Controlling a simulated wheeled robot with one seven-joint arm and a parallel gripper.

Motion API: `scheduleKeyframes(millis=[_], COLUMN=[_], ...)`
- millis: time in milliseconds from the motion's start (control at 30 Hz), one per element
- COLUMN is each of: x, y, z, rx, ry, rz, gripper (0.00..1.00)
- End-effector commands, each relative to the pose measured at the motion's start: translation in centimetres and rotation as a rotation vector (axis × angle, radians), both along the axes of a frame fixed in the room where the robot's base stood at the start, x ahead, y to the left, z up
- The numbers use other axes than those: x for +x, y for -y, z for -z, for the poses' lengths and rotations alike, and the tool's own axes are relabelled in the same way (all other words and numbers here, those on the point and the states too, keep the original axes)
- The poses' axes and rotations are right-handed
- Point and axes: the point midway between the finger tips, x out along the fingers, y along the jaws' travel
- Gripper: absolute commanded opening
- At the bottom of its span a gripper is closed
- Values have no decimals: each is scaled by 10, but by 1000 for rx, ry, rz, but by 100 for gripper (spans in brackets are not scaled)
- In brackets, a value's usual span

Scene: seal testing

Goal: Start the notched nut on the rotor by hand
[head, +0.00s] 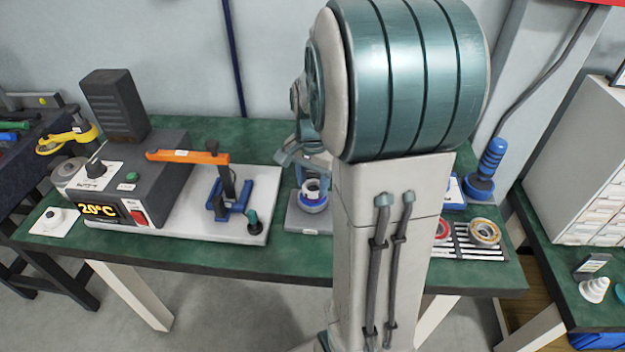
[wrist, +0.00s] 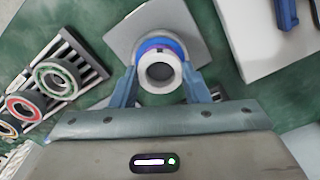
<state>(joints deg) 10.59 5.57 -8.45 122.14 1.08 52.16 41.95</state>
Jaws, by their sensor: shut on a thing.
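The notched nut (wrist: 161,72) appears as a light grey ring with a dark hole, between the two fingers of my gripper (wrist: 161,88) in the wrist view. My gripper is shut on it. Right behind it lies the rotor assembly (wrist: 153,45), showing a blue and purple rim, on a grey square base (wrist: 183,22). In the head view the rotor assembly (head: 313,203) is a white and blue round piece on its base (head: 308,224), partly hidden by my arm. I cannot tell whether the nut touches the rotor, and its notches are not clear.
A slotted rack (wrist: 78,52) holds several rings beside the base. In the head view, a tester (head: 150,165) with an orange lever and white plate stands left. A blue-handled tool (head: 490,165) stands at the right. The green bench top (head: 250,262) is bare along its front.

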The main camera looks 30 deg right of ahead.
Motion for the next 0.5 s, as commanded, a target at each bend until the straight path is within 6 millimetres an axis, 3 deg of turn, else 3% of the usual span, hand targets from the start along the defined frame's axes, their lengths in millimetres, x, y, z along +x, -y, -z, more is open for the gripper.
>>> scheduleKeyframes(millis=[500], x=[-2], y=[-1], z=[3], rx=[2], ry=[-11], rz=[331], gripper=[16])
